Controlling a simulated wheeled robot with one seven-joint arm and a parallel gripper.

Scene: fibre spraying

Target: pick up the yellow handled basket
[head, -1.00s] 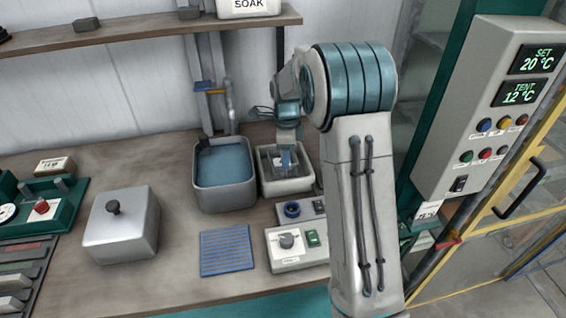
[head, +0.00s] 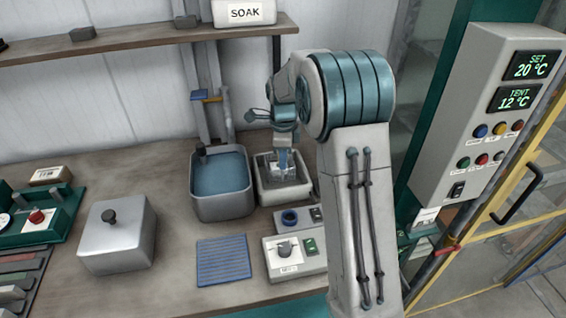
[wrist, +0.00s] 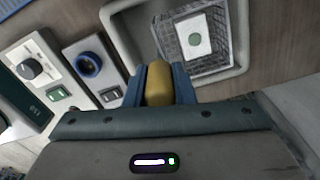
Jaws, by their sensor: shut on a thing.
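The basket is a dark grey mesh with a white label bearing a green dot; it shows in the wrist view (wrist: 178,42), inside a pale tank (wrist: 236,50). Its yellow handle (wrist: 158,84) stands between my gripper's blue fingers. My gripper (wrist: 159,90) is shut on that handle. In the head view my gripper (head: 283,160) points down into the pale tank (head: 262,196), right of the blue-filled bath. The basket is small there and partly hidden by the gripper. I cannot tell whether it touches the tank floor.
A grey bath with blue liquid (head: 222,208) stands directly left of the tank. A control box with a knob (head: 294,262) and a blue ribbed mat (head: 223,260) lie in front. A lidded metal box (head: 117,240) stands further left. A shelf (head: 150,42) runs above the bench.

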